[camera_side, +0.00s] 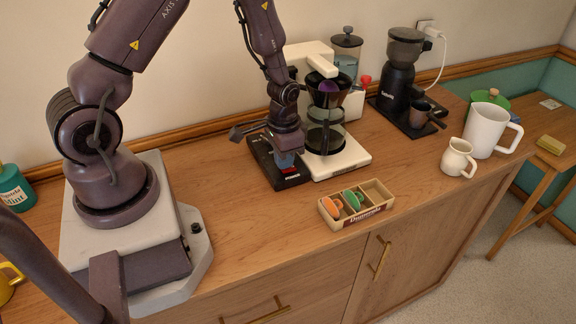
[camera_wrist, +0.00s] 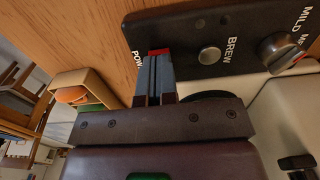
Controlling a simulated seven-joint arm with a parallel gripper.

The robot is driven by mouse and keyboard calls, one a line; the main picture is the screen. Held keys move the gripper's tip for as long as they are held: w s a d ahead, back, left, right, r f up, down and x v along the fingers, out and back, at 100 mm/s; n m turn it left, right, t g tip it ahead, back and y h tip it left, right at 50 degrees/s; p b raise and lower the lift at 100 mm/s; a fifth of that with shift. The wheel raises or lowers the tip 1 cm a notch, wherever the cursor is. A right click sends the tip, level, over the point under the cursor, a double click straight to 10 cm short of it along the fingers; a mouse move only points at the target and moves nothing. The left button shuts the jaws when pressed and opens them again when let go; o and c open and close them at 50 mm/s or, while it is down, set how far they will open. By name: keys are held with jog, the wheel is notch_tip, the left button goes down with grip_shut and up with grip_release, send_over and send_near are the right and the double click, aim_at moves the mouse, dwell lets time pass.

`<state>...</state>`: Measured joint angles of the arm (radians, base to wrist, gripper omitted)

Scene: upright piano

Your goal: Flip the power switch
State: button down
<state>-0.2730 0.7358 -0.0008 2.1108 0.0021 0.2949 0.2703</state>
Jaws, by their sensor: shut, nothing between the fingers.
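The coffee maker (camera_side: 345,160) stands on the wooden counter with a black control panel (camera_side: 262,158) at its left side. In the wrist view the panel (camera_wrist: 200,22) carries a partly hidden label starting "POW", a round BREW button (camera_wrist: 209,55) and a MILD knob (camera_wrist: 282,50). A red power switch (camera_wrist: 159,51) shows just beyond my fingertips, mostly hidden by them. My gripper (camera_side: 286,161) is shut and empty, pointing down over the front end of the panel. In the wrist view its fingers (camera_wrist: 157,62) overlap the switch; I cannot tell whether they touch it.
A wooden box (camera_side: 357,204) with orange and green pods sits to the front right. A black coffee grinder (camera_side: 401,75), a small creamer jug (camera_side: 458,157) and a white pitcher (camera_side: 486,130) stand farther right. The counter (camera_side: 245,225) in front of the panel is clear.

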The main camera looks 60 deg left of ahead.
jog(key=shift+f, duration=0.4)
jog(key=shift+r, duration=3.55)
jog(key=shift+s+d+f+n+g, duration=0.15)
jog(key=shift+s+g, duration=0.1)
jog(key=shift+s, duration=0.25)
jog(key=shift+s+d+r+n+g, duration=0.15)
jog(key=shift+s+g, duration=0.1)
jog(key=shift+s, duration=0.25)
jog(key=s+r, duration=0.1)
jog(key=r, duration=0.1)
notch_tip(320, 180, up, 11)
jog(key=t, duration=0.1)
send_over(277, 175)
jog(key=s+d, duration=0.4)
jog(key=s+d+r+t, duration=0.2)
jog(key=s+r, duration=0.1)
jog(key=r, duration=0.2)
jog(key=s+d+r+t, duration=0.2)
jog(key=s+r+t, duration=0.1)
jog(key=r, duration=0.3)
jog(key=shift+s+d+r+t, duration=0.2)
jog(key=shift+s+d+t, duration=0.05)
jog(key=shift+s+t, duration=0.05)
